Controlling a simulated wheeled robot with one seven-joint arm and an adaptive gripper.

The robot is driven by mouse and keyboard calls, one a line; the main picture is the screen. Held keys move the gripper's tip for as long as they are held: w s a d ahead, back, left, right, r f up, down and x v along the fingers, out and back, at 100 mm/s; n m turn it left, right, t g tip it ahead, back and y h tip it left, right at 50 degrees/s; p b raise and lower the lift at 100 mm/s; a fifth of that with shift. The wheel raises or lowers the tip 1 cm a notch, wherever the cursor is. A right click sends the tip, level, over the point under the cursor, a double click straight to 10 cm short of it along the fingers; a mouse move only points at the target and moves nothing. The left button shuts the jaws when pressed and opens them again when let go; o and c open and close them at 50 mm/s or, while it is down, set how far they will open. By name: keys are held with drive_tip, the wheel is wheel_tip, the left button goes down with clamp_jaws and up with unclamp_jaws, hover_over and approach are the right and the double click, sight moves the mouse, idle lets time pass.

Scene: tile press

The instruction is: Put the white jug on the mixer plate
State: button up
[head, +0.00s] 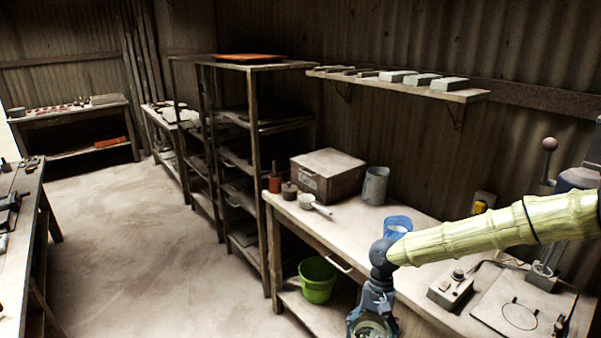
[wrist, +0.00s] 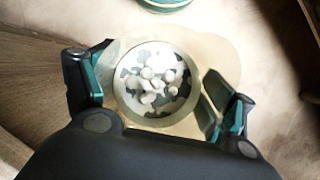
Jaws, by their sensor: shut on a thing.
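My gripper (head: 372,322) is low in front of the right-hand bench in the head view, cut by the picture's bottom edge. In the wrist view my gripper (wrist: 158,95) has a teal-lined finger on each side of a pale, round-mouthed vessel, which I take for the white jug (wrist: 124,112). It is shut on it. I look down into the mouth, where white lumps and dark patches show. In the head view the jug is mostly hidden by the gripper. A flat plate with a dark ring outline (head: 500,310), likely the mixer plate, lies at the bench's right end.
On the bench stand a blue container (head: 398,224), a grey canister (head: 375,186), a lidded box (head: 328,176), a white scoop (head: 314,204) and a knobbed control box (head: 451,287). A green bucket (head: 317,280) sits on the lower shelf. The floor to the left is clear.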

drive_tip(key=s+f+n+h, duration=0.1)
drive_tip(key=n, duration=0.1)
drive_tip(key=s+f+n, duration=0.1)
drive_tip(key=s+n, duration=0.1)
drive_tip(key=shift+a+f+h, duration=0.2)
drive_tip(key=shift+f+h, duration=0.1)
drive_tip(key=shift+h, duration=0.1)
drive_tip(key=shift+a, duration=0.1)
idle(0.6)
